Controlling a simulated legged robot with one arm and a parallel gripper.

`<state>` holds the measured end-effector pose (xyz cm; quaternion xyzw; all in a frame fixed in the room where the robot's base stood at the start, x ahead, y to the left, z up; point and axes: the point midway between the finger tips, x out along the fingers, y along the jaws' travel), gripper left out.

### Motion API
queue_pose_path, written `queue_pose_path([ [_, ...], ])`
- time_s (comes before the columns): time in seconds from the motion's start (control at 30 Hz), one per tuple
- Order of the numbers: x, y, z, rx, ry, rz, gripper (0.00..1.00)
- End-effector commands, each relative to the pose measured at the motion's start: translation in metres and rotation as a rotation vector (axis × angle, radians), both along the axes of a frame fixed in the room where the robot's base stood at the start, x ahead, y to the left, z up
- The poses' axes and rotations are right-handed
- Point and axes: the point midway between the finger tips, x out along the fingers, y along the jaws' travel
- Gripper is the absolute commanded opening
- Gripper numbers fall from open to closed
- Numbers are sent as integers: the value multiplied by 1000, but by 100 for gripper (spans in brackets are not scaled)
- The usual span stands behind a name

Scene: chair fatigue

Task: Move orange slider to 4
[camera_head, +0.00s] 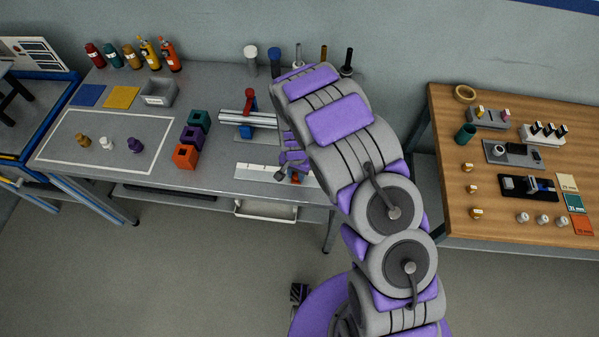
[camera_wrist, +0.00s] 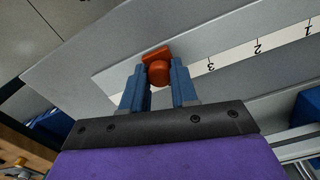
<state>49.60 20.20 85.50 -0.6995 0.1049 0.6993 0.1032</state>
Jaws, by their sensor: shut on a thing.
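The orange slider (camera_wrist: 157,73) is a block with a round knob on a white scale strip (camera_wrist: 213,45). My gripper (camera_wrist: 159,66) has its two blue fingers shut on the slider's knob, one on each side. In the wrist view the marks 1, 2 and 3 show upside down, running from right to left. The slider is to the left of the 3, beyond it from the 2. The mark at the slider is hidden, so I cannot read it. In the head view the strip (camera_head: 254,171) lies at the front right of the grey table, with a bit of orange (camera_head: 296,178) beside my gripper.
A clamp-like device with a red handle (camera_head: 250,98) stands behind the strip. Orange, purple and green blocks (camera_head: 185,156) stand to its left. Bottles (camera_head: 251,59) stand at the table's back. A wooden table (camera_head: 445,195) with small parts is at the right.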

Motion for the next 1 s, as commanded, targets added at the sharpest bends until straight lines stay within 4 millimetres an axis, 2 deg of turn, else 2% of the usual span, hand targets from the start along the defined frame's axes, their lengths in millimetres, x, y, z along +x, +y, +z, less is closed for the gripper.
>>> queue_pose_path([
  [0.03, 1, 0, 0, 1, -2, -1, 0],
  [0.07, 1, 0, 0, 1, -2, -1, 29],
  [0.33, 0, 0, 0, 0, -1, -1, 54],
  [0.67, 0, 1, 4, 0, -1, -1, 54],
  [0.83, 0, 1, 26, -1, 0, -1, 54],
  [1.0, 2, 1, 62, 1, -6, -1, 54],
])
